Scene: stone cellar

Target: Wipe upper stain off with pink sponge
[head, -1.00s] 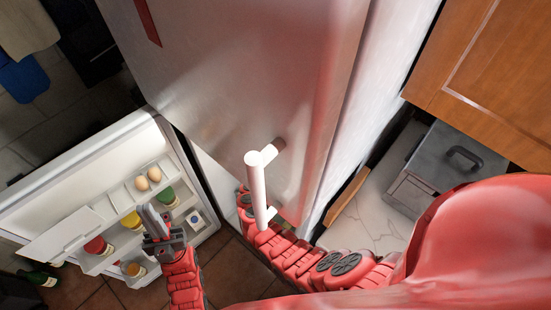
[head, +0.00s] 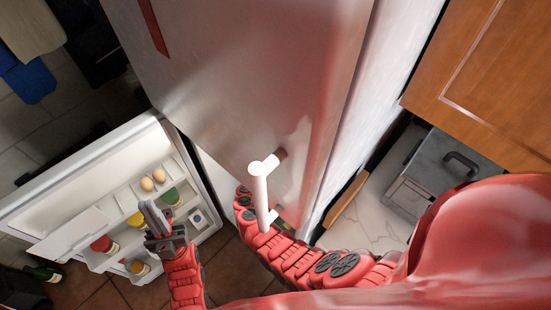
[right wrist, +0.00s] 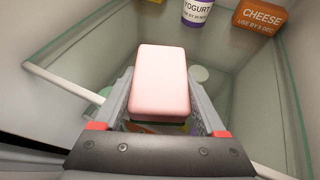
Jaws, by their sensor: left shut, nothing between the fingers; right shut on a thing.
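In the right wrist view a pink sponge (right wrist: 160,82) is held between the fingers of my right gripper (right wrist: 163,108). The gripper is inside the fridge, with glass shelving around it. No stain can be made out in either view. In the head view my right arm reaches behind the fridge's upper door (head: 240,80), and its gripper is hidden there. My left gripper (head: 152,215) is shut and empty, in front of the open lower door (head: 90,170) with its shelves.
A yogurt tub (right wrist: 198,12) and an orange cheese box (right wrist: 259,15) stand in the fridge. A white handle (head: 260,195) sticks out from the upper door. Eggs (head: 153,180) and several jars fill the open door's shelves. A grey metal box (head: 445,175) sits on the marble counter at right.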

